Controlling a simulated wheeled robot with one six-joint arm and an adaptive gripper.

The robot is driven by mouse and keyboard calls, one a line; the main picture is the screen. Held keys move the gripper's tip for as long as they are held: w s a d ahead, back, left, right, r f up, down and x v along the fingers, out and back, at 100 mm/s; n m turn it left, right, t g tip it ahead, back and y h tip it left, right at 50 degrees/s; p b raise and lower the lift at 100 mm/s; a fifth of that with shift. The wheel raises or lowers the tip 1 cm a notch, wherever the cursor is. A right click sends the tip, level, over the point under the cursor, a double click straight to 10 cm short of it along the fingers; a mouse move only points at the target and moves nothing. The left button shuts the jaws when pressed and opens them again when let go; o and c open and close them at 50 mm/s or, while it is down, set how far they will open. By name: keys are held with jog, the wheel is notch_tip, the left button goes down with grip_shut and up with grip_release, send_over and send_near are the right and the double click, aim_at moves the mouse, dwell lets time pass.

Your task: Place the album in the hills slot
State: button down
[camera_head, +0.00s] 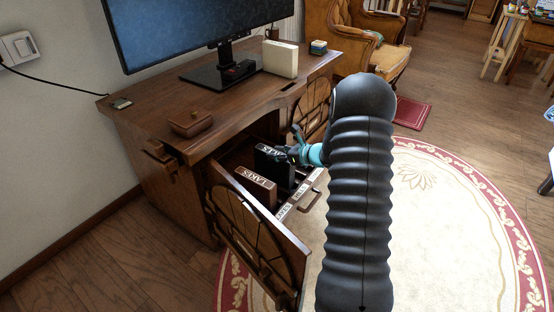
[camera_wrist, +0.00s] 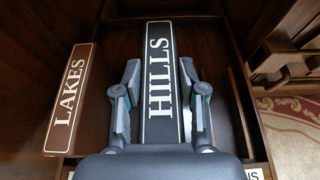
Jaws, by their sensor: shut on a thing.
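The black album (camera_wrist: 158,50) marked HILLS stands spine up between the fingers of my gripper (camera_wrist: 160,72), which is shut on it. In the head view the black album (camera_head: 265,163) is partly hidden by my gripper (camera_head: 292,154). The brown album (camera_wrist: 68,97) marked LAKES stands to its left, apart from it; in the head view it (camera_head: 256,187) sits in the pull-out tray inside the desk. White slot labels (camera_head: 283,212) run along the tray's front edge. My gripper hides most labels in the wrist view, and I cannot tell whether the black album touches the tray floor.
The open desk door (camera_head: 250,225) stands close to the tray's left. Another door (camera_head: 316,100) is on the far side. The rug (camera_head: 435,220) is clear.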

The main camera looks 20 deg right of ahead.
aim_at(274, 166)
jog(key=shift+f, duration=1.55)
jog(key=c, duration=0.7)
grip_release()
jog(key=shift+o, duration=0.2)
jog(key=shift+r, duration=0.1)
